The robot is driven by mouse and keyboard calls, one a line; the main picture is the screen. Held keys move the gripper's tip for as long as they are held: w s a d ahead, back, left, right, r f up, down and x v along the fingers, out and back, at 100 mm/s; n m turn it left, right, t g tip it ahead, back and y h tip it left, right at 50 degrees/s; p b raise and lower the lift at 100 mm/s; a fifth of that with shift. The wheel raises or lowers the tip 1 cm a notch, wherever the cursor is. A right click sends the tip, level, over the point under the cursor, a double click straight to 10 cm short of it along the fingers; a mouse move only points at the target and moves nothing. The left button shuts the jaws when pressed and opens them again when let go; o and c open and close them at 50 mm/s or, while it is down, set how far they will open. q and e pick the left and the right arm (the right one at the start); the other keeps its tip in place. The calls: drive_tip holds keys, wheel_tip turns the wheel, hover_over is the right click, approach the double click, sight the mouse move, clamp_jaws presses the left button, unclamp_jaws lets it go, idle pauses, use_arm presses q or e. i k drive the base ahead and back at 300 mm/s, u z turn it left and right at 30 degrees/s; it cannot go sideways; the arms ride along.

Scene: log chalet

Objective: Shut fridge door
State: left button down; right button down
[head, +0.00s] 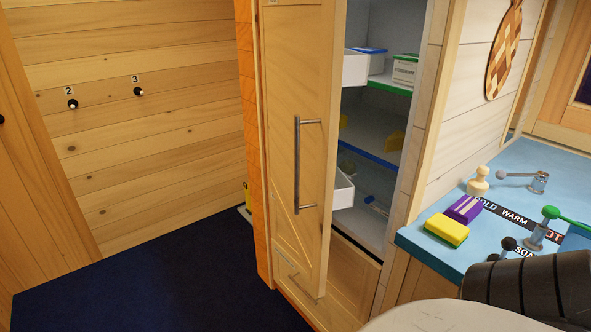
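The fridge door (285,105) is a tall light-wood panel with a vertical metal bar handle (297,165). It stands open, swung out toward me. To its right the white fridge interior (385,140) shows, with shelves edged in green and blue. Boxes and a carton stand on the upper shelf, and white bins (343,190) sit behind the door's edge. Neither of my grippers is in the head view. A dark ribbed part and a pale rounded part at the lower right look like parts of my own body.
A blue counter (422,236) at the right holds a yellow sponge (446,230), a purple block (464,208), a wooden peg-like piece (478,181) and levers. A log wall with numbered pegs (138,91) stands at the left. Dark blue floor (150,285) is clear at the lower left.

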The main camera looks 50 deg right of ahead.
sight(307, 65)
drive_tip(key=u, duration=0.55)
drive_tip(key=i, duration=0.7)
drive_tip(key=z, duration=2.35)
